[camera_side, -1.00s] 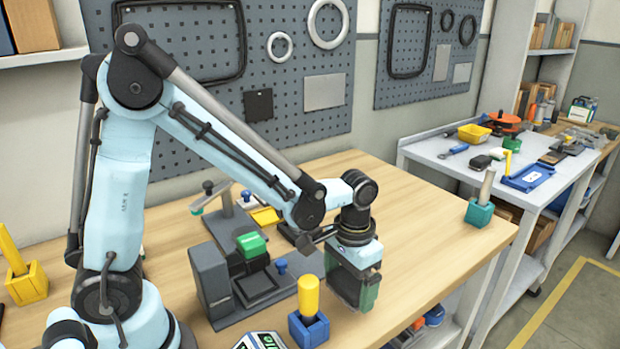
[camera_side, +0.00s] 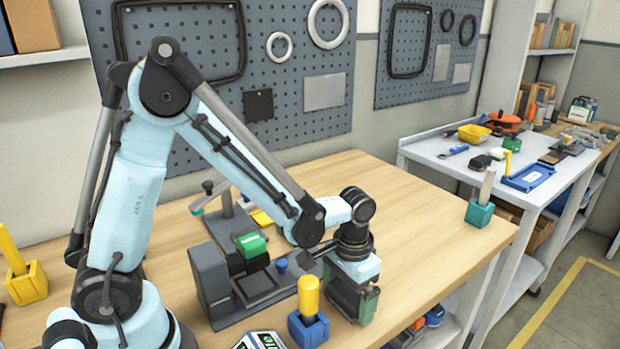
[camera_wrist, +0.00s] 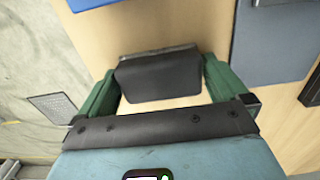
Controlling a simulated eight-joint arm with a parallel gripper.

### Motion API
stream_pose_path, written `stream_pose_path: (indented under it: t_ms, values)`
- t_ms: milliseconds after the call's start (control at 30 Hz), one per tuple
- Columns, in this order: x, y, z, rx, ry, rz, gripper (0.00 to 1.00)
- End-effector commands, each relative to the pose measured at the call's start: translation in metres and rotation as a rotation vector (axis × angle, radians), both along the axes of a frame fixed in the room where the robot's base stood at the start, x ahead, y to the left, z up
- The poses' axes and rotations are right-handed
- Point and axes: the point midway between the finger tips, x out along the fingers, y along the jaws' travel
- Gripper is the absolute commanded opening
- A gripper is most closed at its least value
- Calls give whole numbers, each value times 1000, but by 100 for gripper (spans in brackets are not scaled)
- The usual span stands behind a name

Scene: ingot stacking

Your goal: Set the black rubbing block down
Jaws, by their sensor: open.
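The black rubbing block (camera_wrist: 158,76) shows in the wrist view as a dark, flat-faced block on or just above the pale wooden bench. My gripper (camera_wrist: 160,82) has its green fingers at the block's left and right sides. The jaws are open, and any gaps beside the block are narrow. In the side view my gripper (camera_side: 352,302) points down low over the bench's front edge area, right of the blue holder with the yellow handle. The block is mostly hidden by the fingers there, so its contact with the bench cannot be told.
The blue holder (camera_side: 308,328) with a yellow handle (camera_side: 308,294) stands close left of my gripper. A dark fixture with a green block (camera_side: 251,244) stands behind it. A teal holder (camera_side: 479,212) stands at the bench's right end. The bench between is clear.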

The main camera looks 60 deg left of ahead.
Motion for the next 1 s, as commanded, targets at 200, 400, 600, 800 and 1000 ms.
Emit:
stream_pose_path:
  t_ms: [200,400,600,800,1000]
  values:
    - [0,0,20,0,0,0,100]
    - [1,0,53,0,1,0,100]
    - [1,0,85,0,1,0,100]
    - [2,0,109,0,1,0,100]
    - [1,0,121,0,-2,0,100]
